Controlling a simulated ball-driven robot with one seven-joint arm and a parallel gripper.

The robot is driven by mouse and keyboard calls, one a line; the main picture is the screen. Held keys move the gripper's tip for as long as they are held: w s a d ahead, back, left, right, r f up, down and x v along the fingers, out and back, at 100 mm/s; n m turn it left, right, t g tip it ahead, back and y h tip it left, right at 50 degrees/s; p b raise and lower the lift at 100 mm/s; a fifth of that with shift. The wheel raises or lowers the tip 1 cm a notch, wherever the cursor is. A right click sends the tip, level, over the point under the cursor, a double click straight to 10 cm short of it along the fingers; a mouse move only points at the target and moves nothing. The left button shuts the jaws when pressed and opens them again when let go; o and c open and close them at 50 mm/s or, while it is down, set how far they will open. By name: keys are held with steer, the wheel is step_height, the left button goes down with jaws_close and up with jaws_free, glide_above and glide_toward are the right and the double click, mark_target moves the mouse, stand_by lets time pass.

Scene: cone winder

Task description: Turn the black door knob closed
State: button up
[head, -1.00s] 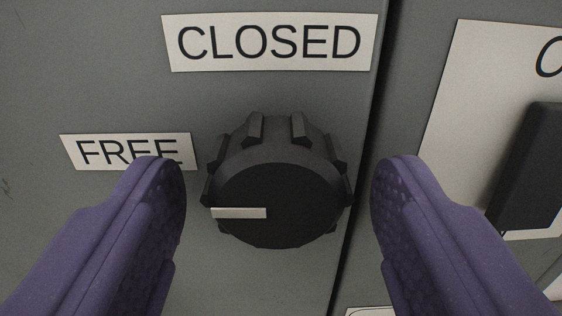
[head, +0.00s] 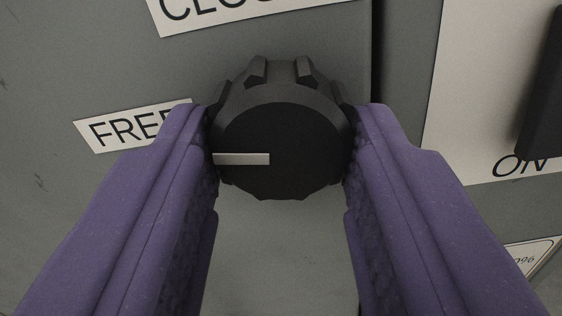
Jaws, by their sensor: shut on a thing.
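The black door knob (head: 285,135) sits on the grey door in the upper middle of the head view. Its rim is ribbed, and a pale pointer line (head: 241,159) on its face points left, toward the FREE label (head: 125,127). The CLOSED label (head: 240,12) is above the knob, cut off by the top edge. My gripper (head: 281,135) is shut on the knob, one purple finger against its left side and one against its right. The fingers hide parts of the knob's sides and the end of the FREE label.
A dark vertical gap (head: 377,60) runs along the door's right edge. To its right, a pale plate (head: 465,110) marked ON carries a black handle (head: 543,95). A small label (head: 533,258) is at the lower right.

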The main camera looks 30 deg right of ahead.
steer(key=m+b, duration=0.2)
steer(key=m, duration=0.1)
steer(key=shift+f+m+b, duration=0.1)
steer(key=shift+m+b, duration=0.2)
steer(key=m+b, duration=0.2)
steer(key=m, duration=0.2)
steer(key=shift+a+m+b, duration=0.1)
steer(key=shift+m+b, duration=0.2)
steer(key=shift+b, duration=0.1)
steer(key=m+b, duration=0.2)
steer(key=m, duration=0.2)
steer(key=shift+w, duration=0.1)
steer(key=shift+r+m+b, duration=0.25)
steer(key=shift+m+b, duration=0.55)
steer(key=shift+m, duration=1)
steer(key=o, duration=1.1)
steer(key=shift+c, duration=0.2)
